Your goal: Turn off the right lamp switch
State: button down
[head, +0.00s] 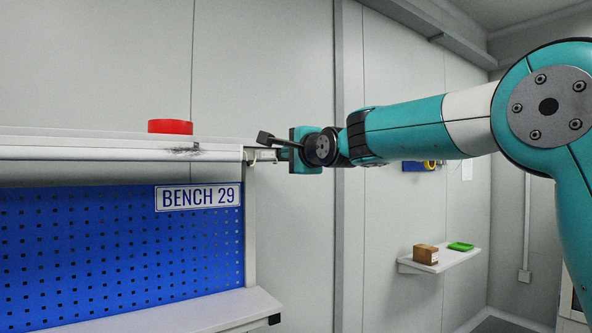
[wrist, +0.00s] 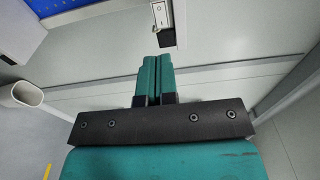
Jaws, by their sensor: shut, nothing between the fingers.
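In the wrist view, a small white switch (wrist: 160,14) shows at the top edge, with a dark end piece (wrist: 168,39) just below it in the picture. It looks like a lamp switch; its on or off position is too small to tell. My gripper (wrist: 155,60) has its two teal fingers together, with nothing between them. Its tips point toward the switch and appear apart from it. In the head view, my gripper (head: 296,150) is at the right end of the bench's upper shelf (head: 100,146).
A blue pegboard (head: 100,250) with a "BENCH 29" sign (head: 198,196) hangs below the upper shelf. A red round object (head: 170,127) lies on that shelf.

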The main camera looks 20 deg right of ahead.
jog(key=shift+s+d, duration=0.2)
jog(key=shift+s, duration=0.75)
jog(key=shift+s+b, duration=0.1)
jog(key=shift+b, duration=0.25)
jog(key=s+d+b, duration=0.2)
jog(key=s+b, duration=0.3)
jog(key=s, duration=0.4)
jog(key=shift+s+d+b, duration=0.25)
jog(key=shift+b, duration=0.1)
jog(key=s+d+b, duration=0.2)
jog(key=s+b, duration=0.5)
jog(key=s, duration=0.2)
jog(key=s+d+b, duration=0.3)
jog(key=s+b, duration=0.4)
jog(key=s, duration=0.3)
jog(key=shift+s+b, duration=0.2)
jog(key=shift+b, duration=0.2)
